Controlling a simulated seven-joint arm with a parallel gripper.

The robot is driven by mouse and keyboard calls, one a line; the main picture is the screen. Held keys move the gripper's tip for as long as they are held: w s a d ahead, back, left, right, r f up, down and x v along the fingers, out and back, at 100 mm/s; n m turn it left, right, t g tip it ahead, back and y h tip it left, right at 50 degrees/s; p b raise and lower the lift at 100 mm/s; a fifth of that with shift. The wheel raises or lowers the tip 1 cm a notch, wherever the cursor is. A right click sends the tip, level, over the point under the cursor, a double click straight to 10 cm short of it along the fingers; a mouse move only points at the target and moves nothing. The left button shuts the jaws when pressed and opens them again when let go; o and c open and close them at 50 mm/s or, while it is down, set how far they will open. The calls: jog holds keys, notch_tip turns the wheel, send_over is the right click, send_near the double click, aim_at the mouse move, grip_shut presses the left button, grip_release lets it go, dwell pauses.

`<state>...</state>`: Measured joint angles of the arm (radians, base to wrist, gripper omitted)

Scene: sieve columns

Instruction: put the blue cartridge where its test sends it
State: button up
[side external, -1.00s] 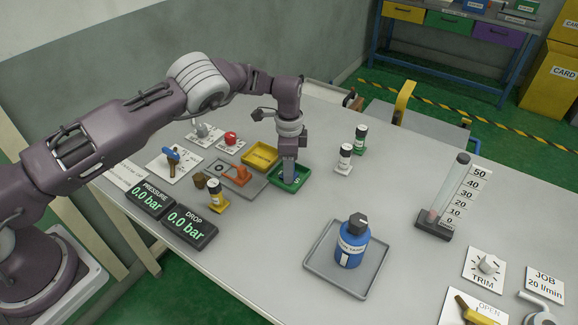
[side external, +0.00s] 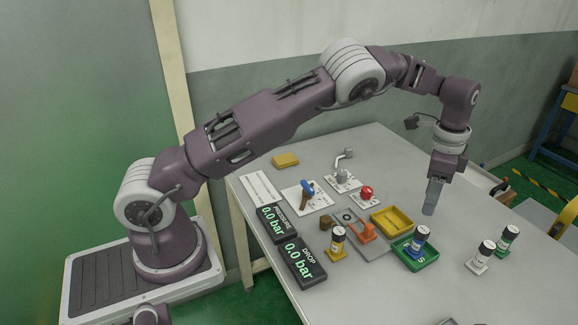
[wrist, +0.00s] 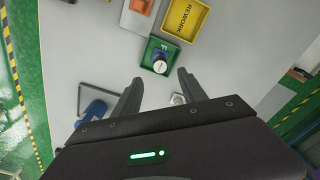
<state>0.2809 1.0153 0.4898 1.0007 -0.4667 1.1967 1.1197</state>
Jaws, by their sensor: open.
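A yellow tray (side external: 392,222), marked REWORK in the wrist view, adjoins the green one. An orange clamp-like part (side external: 366,233) is beside it. A yellow cartridge (side external: 337,243), a white one (side external: 480,258) and a green one (side external: 507,240) stand around. Both displays (side external: 300,262) read 0.0 bar.

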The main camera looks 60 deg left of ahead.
jog(key=s+a+r+n+t+h, duration=0.1)
jog(key=s+a+r+n, duration=0.15)
jog(key=s+r, duration=0.75)
jog(key=s+a+r+n+t, duration=0.2)
jog(key=s+r+n, duration=0.2)
jog(key=s+r, duration=0.55)
jog(key=s+f+n+t+y, duration=0.1)
jog(key=s+n, duration=0.3)
jog(key=s, duration=1.6)
jog(key=shift+a+f+t, duration=0.25)
jog(key=shift+f+t, duration=0.1)
jog(key=shift+t, duration=0.35)
jog(key=shift+w+n, duration=0.1)
jog(key=shift+n, duration=0.15)
